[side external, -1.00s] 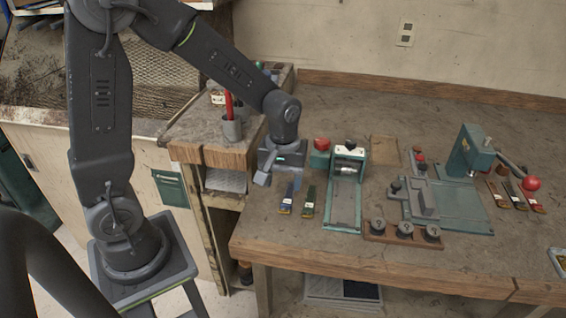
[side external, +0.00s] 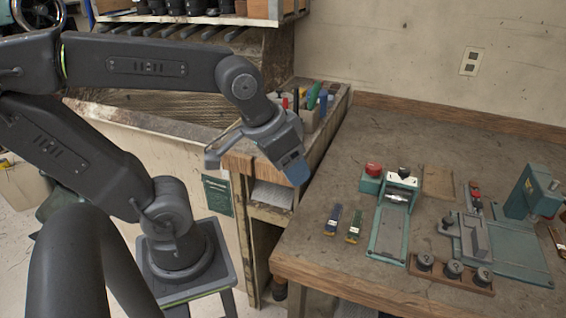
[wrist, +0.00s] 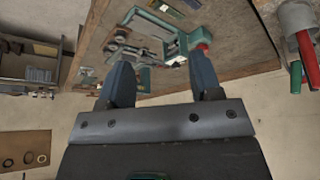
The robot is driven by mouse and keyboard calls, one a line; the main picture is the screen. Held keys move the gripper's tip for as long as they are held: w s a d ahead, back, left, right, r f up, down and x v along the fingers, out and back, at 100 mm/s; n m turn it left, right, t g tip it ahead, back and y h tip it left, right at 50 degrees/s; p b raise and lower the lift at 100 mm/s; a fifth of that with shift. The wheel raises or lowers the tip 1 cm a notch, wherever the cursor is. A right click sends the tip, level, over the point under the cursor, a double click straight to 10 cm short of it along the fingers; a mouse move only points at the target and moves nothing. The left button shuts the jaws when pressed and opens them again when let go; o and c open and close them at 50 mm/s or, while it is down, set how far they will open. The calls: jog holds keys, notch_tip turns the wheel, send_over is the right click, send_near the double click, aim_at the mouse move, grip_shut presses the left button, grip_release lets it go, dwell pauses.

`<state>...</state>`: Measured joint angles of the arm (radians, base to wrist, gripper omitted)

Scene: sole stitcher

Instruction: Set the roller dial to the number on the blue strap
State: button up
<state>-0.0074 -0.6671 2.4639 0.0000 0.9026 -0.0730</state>
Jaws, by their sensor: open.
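The blue strap (side external: 333,220) lies flat on the left of the bench, beside a green strap (side external: 354,225). Any number on it is too small to read. Right of the straps stands a green roller device (side external: 388,232) with a metal roller (side external: 398,196), a white top and a black knob (side external: 404,173). I cannot read a dial setting. My gripper (side external: 297,173) is raised near the bench's left edge, up and left of the blue strap, touching nothing. In the wrist view my gripper (wrist: 162,80) has its two blue fingers wide apart, with nothing between them.
A red button (side external: 373,169) sits left of the roller device. Three dark knobs (side external: 454,268) stand on a wooden strip at the front. A green press (side external: 532,192) and clamp plate (side external: 515,262) are at the right.

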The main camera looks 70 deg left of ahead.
jog(key=shift+s+d+r+m+t, duration=0.15)
jog(key=shift+s+m+t, duration=0.15)
jog(key=shift+s+m, duration=0.3)
jog(key=shift+c, duration=0.2)
jog(key=w+r+n+g, duration=0.2)
jog(key=w+r+n, duration=0.3)
jog(key=w, duration=0.4)
jog(key=n+g+h, duration=0.4)
jog(key=n+h, duration=0.1)
jog(key=n, duration=0.8)
send_over(405, 170)
jog(key=a, duration=0.6)
notch_tip(405, 170, down, 5)
jog(key=x, duration=1.3)
jog(key=shift+w+f, duration=0.25)
jog(key=shift+f, duration=0.1)
jog(key=c, duration=0.9)
